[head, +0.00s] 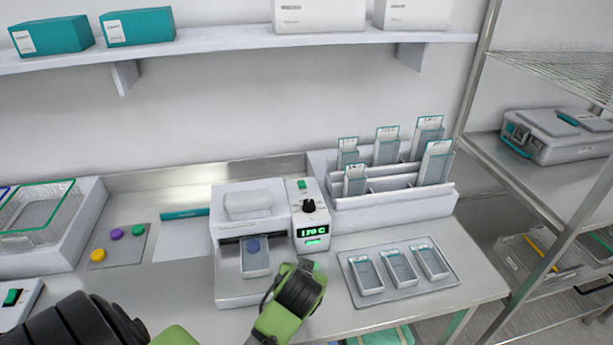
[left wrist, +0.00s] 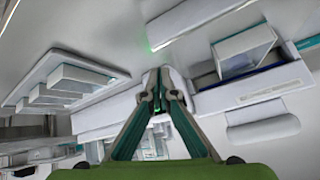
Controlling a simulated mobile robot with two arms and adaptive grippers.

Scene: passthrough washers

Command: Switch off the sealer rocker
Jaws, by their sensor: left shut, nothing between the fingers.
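My left gripper (head: 302,288) is in front of the panel, lower than the display. In the left wrist view its two fingers (left wrist: 160,78) are shut together and empty, close to the sealer body (left wrist: 250,92). The rocker is not identifiable there. My right gripper is not in view.
A rack of upright pouches (head: 395,205) stands right of the sealer. A tray with three pouches (head: 402,292) lies in front of it. Another box with a green switch (head: 12,297) sits at far left. A shelf (head: 235,43) hangs above.

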